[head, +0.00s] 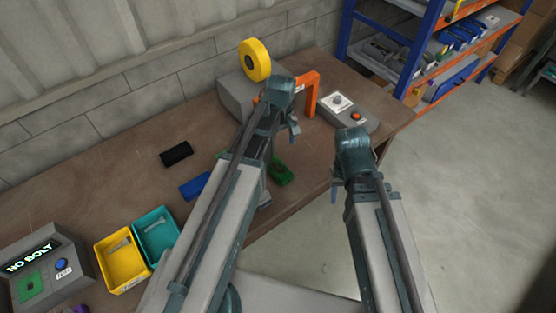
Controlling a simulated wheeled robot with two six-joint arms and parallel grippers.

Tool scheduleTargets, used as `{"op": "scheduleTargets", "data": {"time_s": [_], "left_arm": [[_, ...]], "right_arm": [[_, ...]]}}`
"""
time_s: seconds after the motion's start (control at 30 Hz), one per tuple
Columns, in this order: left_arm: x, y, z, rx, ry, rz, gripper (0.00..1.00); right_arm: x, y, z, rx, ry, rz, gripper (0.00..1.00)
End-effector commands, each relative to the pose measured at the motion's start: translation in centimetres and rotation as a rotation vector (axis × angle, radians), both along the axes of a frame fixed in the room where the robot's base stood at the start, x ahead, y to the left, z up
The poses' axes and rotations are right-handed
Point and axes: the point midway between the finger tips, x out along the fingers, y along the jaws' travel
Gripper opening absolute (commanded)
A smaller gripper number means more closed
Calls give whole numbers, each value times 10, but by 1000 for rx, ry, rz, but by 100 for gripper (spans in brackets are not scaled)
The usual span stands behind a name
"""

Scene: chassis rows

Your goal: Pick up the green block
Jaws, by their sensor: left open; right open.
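A green block (281,173) lies on the brown workbench, just right of my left arm. A small bit of green (222,154) shows on the other side of that arm; I cannot tell what it belongs to. My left gripper (282,118) is open, beyond the green block in the picture and apart from it. My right gripper (355,167) is open, to the right of the green block, near the bench's front edge. Both grippers look empty. My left arm hides part of the bench around the block.
A blue block (194,186) and a black block (176,153) lie left of my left arm. Yellow (122,261) and teal (157,236) bins and a "NO BOLT" box (45,272) stand further left. A tape roll (255,60), orange frame (313,93) and button box (347,112) stand behind.

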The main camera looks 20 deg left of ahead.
Motion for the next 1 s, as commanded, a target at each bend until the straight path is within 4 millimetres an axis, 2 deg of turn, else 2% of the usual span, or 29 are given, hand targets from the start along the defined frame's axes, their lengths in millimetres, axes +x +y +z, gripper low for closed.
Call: {"op": "scheduleTargets", "data": {"time_s": [0.03,0.1,0.37,1.0], "left_arm": [[6,6,8,-3,-2,40,100],[8,9,9,-5,-3,71,100],[8,9,1,-6,-4,82,100],[7,9,-78,-6,-4,79,100]], "right_arm": [[0,0,8,0,0,0,50],[0,0,8,0,0,0,50],[0,0,1,0,0,0,50],[0,0,-78,0,0,-2,50]]}}
